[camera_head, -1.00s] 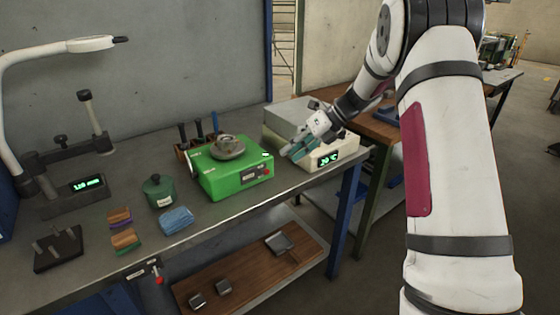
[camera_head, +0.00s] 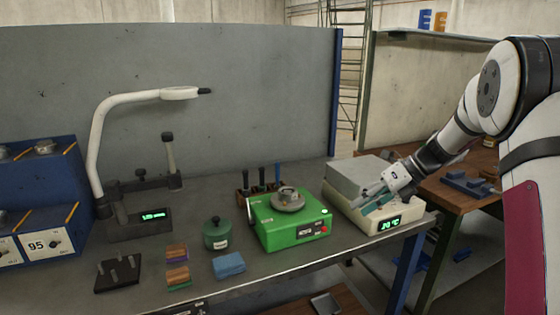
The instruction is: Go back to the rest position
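My gripper (camera_head: 370,199) is at the right end of the grey bench (camera_head: 330,258). It is over the front of the cream furnace box (camera_head: 405,212), which has a grey top and a green temperature display. The teal fingers point to the lower left. The gap between them is too small to judge, and I see no object held. I cannot tell whether the fingers touch the furnace. My arm reaches in from the right edge of the view.
A green device (camera_head: 290,232) with a round metal piece on top stands left of the furnace. A green pot (camera_head: 216,233), a blue cloth-like block (camera_head: 228,265), a pegged black block (camera_head: 117,273) and a lamp (camera_head: 100,135) are further left. A wooden table (camera_head: 455,195) stands at right.

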